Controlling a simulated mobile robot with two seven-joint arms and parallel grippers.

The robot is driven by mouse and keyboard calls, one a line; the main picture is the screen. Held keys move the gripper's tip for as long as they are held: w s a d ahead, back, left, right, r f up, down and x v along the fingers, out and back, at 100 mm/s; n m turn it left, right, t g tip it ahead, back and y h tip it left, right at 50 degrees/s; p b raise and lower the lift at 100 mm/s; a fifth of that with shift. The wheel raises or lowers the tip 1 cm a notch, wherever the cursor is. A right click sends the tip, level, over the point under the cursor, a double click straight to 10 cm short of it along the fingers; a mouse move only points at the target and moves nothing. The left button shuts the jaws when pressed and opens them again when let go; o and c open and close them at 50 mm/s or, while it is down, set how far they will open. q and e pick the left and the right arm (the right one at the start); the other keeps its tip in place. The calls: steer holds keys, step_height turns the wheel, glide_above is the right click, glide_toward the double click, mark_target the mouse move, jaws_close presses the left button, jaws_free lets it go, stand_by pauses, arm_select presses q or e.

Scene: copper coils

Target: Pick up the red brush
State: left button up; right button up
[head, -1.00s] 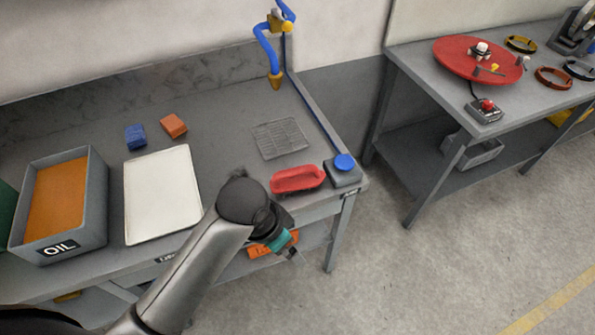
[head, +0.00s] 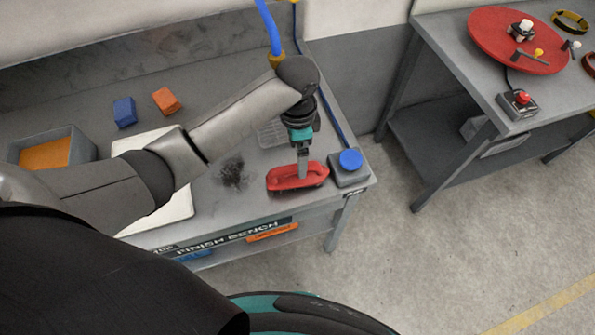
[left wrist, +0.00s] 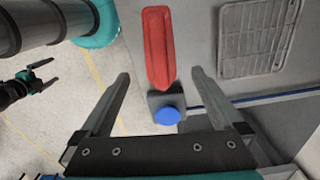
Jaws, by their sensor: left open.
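The red brush (head: 284,181) lies on the finish bench near its front right corner. My left gripper (head: 303,172) points down over the brush, its fingers overlapping the brush in the head view; contact cannot be told there. In the left wrist view the fingers (left wrist: 160,76) are spread wide with nothing between them. The brush (left wrist: 158,45) shows beyond the fingertips, lengthwise and roughly centred between them. My right gripper (left wrist: 42,74) shows small at the left of the left wrist view, its fingers apart and empty, over the floor.
A grey box with a blue button (head: 350,160) stands just right of the brush. A wire grid (left wrist: 258,38) lies behind it. A dark smudge (head: 233,172) marks the bench to the left. A white board (head: 180,208), blue block (head: 124,112) and orange block (head: 166,100) lie farther left.

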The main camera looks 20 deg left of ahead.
arm_select(q)
step_height(320, 180, down, 4)
steer(key=shift+r, duration=0.15)
steer(key=shift+f+b, duration=0.35)
steer(key=shift+f, duration=0.55)
step_height(320, 180, down, 4)
steer(key=shift+s+f+b, duration=0.1)
steer(key=shift+f+b, duration=0.15)
steer(key=shift+b, duration=0.2)
steer(key=shift+f, duration=0.2)
arm_select(e)
steer(key=shift+w+a+f, duration=0.15)
steer(key=shift+w+f, duration=0.5)
steer(key=shift+f, duration=0.2)
arm_select(q)
steer(key=shift+c, duration=0.2)
